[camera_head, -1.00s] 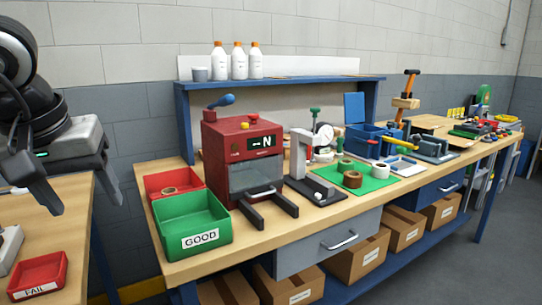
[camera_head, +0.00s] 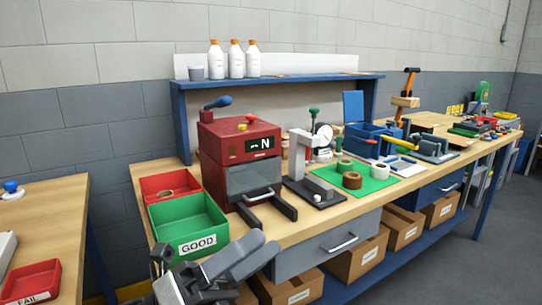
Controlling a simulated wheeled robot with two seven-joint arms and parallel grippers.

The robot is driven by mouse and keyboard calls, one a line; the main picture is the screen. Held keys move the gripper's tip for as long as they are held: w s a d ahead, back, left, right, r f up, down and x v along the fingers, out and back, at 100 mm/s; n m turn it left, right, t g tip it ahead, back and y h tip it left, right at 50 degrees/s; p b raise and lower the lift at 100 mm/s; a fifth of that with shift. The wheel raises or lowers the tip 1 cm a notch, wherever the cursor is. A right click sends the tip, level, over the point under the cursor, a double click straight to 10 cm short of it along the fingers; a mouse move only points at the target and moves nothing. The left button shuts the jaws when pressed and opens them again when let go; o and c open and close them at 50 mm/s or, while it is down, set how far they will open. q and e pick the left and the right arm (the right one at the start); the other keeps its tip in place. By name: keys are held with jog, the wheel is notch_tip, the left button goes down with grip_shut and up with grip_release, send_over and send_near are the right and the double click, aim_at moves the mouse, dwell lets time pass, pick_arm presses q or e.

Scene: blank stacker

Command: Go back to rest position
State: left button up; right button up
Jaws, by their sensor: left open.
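My left gripper (camera_head: 215,272) shows at the bottom of the head view, in front of the workbench's front edge and below the green GOOD bin (camera_head: 187,224). It is open, and I see nothing between its fingers. The lower part of it and the arm behind it are cut off by the bottom edge of the picture. My right gripper is not in view.
The wooden workbench (camera_head: 330,212) carries a red press (camera_head: 240,165), a red bin (camera_head: 168,186), a gauge stand (camera_head: 310,165) and a green mat (camera_head: 375,182). A second table (camera_head: 45,215) at left holds a red FAIL tray (camera_head: 32,281). Boxes (camera_head: 360,255) fill the lower shelf.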

pick_arm(q)
jog(key=w+a+f+n+t+y, duration=0.1)
jog(key=a+f+n+t+y, duration=0.35)
jog(key=f+n+y, duration=0.6)
jog(key=w+a+f+n+t+y, duration=0.25)
jog(key=f+n+t+y, duration=0.3)
jog(key=n, duration=1.05)
jog(key=s+a+f+n+g+y, duration=0.1)
jog(key=s+a+f+n+g, duration=0.1)
jog(key=s+f+n, duration=0.3)
jog(key=s+a+f+n+g+y, duration=0.2)
jog(key=s+f+n+g, duration=0.3)
jog(key=f, duration=0.7)
jog(key=shift+s+a+y+p, duration=0.25)
jog(key=shift+s+y+p, duration=0.1)
jog(key=shift+s, duration=0.75)
